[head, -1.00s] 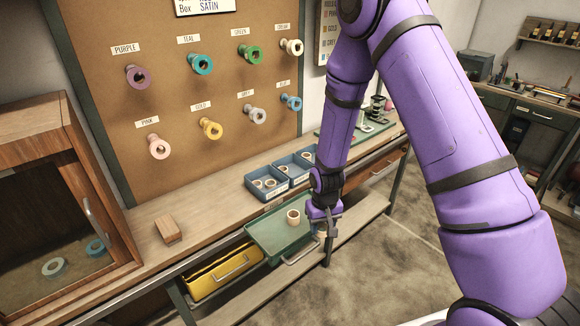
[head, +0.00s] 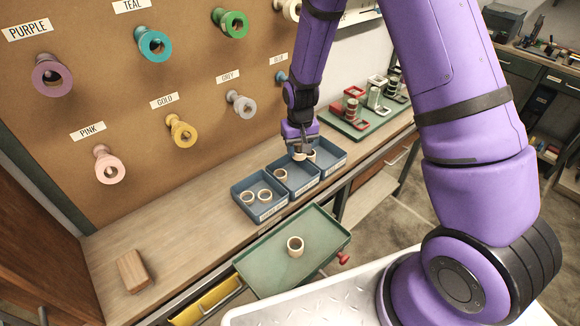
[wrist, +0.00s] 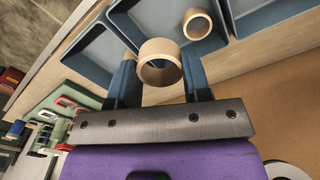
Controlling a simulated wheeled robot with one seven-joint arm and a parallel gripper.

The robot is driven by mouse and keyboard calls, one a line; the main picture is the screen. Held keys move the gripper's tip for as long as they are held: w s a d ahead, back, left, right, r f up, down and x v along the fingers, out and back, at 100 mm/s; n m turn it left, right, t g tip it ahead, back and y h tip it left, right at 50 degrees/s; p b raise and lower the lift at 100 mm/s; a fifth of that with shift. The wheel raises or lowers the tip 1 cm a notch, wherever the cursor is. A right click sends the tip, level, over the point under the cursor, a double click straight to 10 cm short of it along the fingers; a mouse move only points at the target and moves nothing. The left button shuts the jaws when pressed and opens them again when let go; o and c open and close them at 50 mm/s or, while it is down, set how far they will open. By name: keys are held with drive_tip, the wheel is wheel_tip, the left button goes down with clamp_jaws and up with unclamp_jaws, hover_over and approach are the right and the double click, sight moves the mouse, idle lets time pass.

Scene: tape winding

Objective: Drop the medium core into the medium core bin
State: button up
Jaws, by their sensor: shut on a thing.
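My gripper (head: 301,147) is shut on a cream ring-shaped core (wrist: 160,62), held between the two fingertips with its opening facing the wrist camera. In the head view it hangs over the back part of the middle blue bin (head: 303,188), close to the wall shared with the right bin. One core (head: 280,174) lies in the middle bin; it also shows in the wrist view (wrist: 197,23), apart from the held core. The left blue bin (head: 241,210) holds two cores. The right bin (head: 334,157) is partly hidden by my gripper. The bin labels are too small to read surely.
A green tray (head: 270,268) in front of the bench holds one core (head: 295,246). A wooden block (head: 132,271) lies at left on the bench. A pegboard with coloured spools rises behind. A green board (head: 352,128) with spools stands right of the bins.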

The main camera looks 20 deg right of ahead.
drive_tip(key=shift+w+f, duration=0.2)
drive_tip(key=shift+f, duration=2.75)
drive_tip(key=o, duration=1)
drive_tip(key=shift+c, duration=0.2)
wheel_tip(320, 180, up, 11)
